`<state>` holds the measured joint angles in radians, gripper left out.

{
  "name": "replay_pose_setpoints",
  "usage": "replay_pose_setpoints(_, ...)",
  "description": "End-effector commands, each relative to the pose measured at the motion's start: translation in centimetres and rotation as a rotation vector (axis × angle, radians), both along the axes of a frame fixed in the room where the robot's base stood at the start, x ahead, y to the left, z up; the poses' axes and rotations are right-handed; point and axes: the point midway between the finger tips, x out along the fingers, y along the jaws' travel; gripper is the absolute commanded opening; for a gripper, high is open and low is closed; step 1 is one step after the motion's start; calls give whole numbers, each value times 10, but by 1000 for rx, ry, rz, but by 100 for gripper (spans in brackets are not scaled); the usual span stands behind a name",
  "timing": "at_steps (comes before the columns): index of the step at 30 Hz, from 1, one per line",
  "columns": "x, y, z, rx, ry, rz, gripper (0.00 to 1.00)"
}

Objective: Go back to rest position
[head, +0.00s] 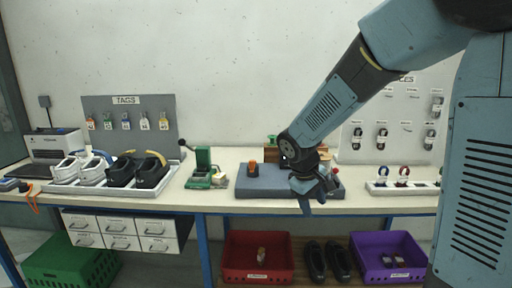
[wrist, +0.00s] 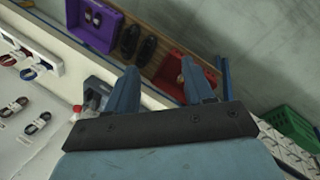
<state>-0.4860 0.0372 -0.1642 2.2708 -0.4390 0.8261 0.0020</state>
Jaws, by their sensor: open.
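My gripper (head: 312,192) hangs over the front edge of the workbench (head: 225,192), in front of the right part of a grey-blue pad (head: 262,180). In the wrist view my gripper (wrist: 162,90) shows two blue fingers spread apart with nothing between them. Its fingers point down toward the floor side of the bench. My arm comes in from the upper right in the head view and hides part of the pad and the things behind it.
On the bench stand a tray of shoes (head: 62,182), a green press (head: 204,168) and an orange-topped item (head: 253,167) on the pad. Below are a red crate (head: 240,275), dark shoes (head: 316,262), a purple crate (head: 372,274) and a green crate (head: 60,264). A tags board (head: 155,104) stands behind.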

Motion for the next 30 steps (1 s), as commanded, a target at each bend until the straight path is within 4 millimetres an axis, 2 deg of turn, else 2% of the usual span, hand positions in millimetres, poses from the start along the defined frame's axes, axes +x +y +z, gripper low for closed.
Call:
replay_pose_setpoints(1, -8, -8, 12, 28, -19, -31, 53)
replay_pose_setpoints(6, -34, -28, 43, 112, -73, -127, 53)
replay_pose_setpoints(15, -87, -56, 89, 251, -178, -281, 53)
replay_pose_setpoints(22, -131, -69, 116, 348, -270, -386, 53)
replay_pose_setpoints(30, -178, -75, 135, 438, -370, -485, 53)
